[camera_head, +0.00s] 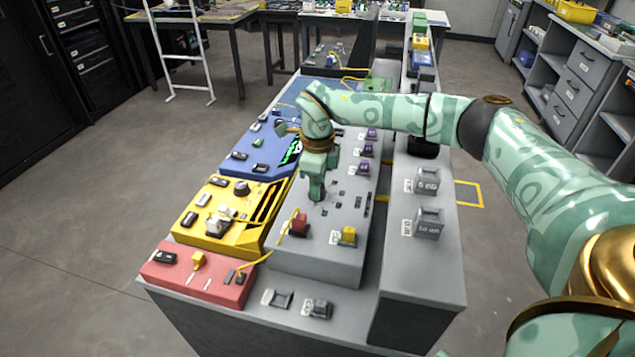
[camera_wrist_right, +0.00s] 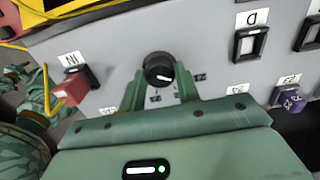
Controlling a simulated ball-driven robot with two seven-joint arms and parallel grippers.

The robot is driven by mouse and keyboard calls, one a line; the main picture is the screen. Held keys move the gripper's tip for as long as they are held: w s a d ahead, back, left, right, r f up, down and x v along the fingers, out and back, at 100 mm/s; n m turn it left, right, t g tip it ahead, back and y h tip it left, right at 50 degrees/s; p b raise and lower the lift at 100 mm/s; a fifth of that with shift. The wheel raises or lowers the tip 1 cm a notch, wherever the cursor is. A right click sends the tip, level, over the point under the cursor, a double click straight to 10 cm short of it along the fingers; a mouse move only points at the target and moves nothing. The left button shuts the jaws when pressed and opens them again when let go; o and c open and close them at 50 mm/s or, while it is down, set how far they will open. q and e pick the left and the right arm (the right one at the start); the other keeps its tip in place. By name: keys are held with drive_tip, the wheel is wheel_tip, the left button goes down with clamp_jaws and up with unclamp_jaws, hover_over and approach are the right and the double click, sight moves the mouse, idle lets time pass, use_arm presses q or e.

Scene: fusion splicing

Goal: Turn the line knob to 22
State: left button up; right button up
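The black round knob (camera_wrist_right: 159,68) sits on a grey panel in the right wrist view. Its white mark points to the lower right in that view. Small dark labels (camera_wrist_right: 200,77) lie around it, too small to read. My right gripper (camera_wrist_right: 160,83) has its two green fingers apart, one on each side of the knob. I cannot tell whether they touch it. In the head view, my right gripper (camera_head: 317,192) points down at the grey console (camera_head: 320,262) and hides the knob. My left gripper is not in view.
A red plug (camera_wrist_right: 70,93) with a yellow cable stands left of the knob in the wrist view. A switch labelled D (camera_wrist_right: 250,43) and a purple plug (camera_wrist_right: 291,100) are to the right. Yellow (camera_head: 225,235), blue (camera_head: 262,150) and red (camera_head: 200,275) panels flank the console.

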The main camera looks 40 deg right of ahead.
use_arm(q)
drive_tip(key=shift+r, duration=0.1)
use_arm(e)
drive_tip(key=shift+r+m+p, duration=0.25)
drive_tip(key=shift+m+p, duration=0.45)
drive_tip(key=shift+p, duration=0.2)
drive_tip(key=shift+m+p, duration=1.1)
drive_tip(key=shift+p, duration=0.1)
drive_tip(key=m+p, duration=0.2)
drive_tip(key=shift+m, duration=0.4)
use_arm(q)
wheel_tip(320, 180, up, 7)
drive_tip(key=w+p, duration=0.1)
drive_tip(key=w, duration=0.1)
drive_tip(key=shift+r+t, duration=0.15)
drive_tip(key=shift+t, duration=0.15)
use_arm(e)
drive_tip(key=shift+f+m, duration=0.1)
drive_tip(key=shift+m, duration=0.6)
use_arm(q)
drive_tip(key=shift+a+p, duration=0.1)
drive_tip(key=shift+p, duration=0.2)
use_arm(e)
drive_tip(key=shift+w, duration=0.1)
drive_tip(key=o, duration=1)
drive_tip(key=shift+f, duration=0.1)
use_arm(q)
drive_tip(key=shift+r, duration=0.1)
